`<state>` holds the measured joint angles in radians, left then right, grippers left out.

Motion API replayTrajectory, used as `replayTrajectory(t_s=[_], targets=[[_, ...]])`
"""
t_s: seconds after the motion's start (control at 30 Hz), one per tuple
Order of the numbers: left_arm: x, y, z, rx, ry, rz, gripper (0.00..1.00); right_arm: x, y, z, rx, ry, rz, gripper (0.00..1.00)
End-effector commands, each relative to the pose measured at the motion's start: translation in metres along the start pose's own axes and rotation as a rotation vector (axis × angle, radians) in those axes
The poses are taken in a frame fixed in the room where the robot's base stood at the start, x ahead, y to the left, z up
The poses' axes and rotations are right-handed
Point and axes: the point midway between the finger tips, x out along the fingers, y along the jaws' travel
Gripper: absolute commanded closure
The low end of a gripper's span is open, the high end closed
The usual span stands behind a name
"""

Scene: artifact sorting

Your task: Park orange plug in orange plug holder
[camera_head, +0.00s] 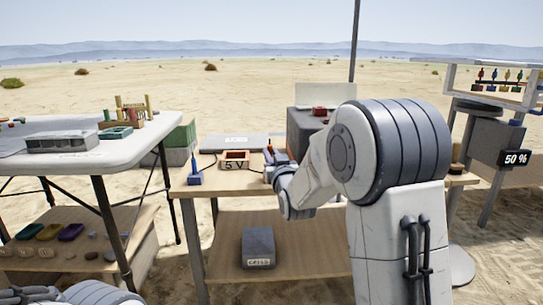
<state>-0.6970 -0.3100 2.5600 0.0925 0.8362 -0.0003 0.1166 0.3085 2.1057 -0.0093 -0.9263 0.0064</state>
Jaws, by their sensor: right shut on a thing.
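My right arm reaches over the middle wooden table, and its forearm hides much of what lies behind it. My right gripper (281,178) is low at the table, right of the orange box. It is shut on the orange plug, which is mostly hidden; only a small orange bit (270,148) shows beside blue parts there. An orange open box marked 5V (235,164) stands on the table. I cannot tell which part is the orange plug holder. A blue plug (195,177) stands upright at the table's left end. My left gripper is out of view; only part of its arm shows bottom left.
A grey flat panel (229,141) and a dark box (303,132) with a red item stand at the back. A grey block (259,246) sits on the lower shelf. A white folding table (70,155) stands left; a rack with a 50 % display (516,158) stands right.

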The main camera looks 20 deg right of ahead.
Motion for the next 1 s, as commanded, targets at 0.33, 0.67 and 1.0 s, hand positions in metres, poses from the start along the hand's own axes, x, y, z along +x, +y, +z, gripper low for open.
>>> replayTrajectory(t_s=[0.33,0.67,1.0], targets=[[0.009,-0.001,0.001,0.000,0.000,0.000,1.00,-0.001,0.000,0.009,0.000,0.000,0.000,1.00],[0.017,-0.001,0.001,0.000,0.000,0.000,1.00,-0.002,0.000,0.018,0.000,0.000,0.000,1.00],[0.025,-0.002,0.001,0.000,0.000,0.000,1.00,-0.002,0.000,0.026,0.000,0.000,0.000,1.00]])
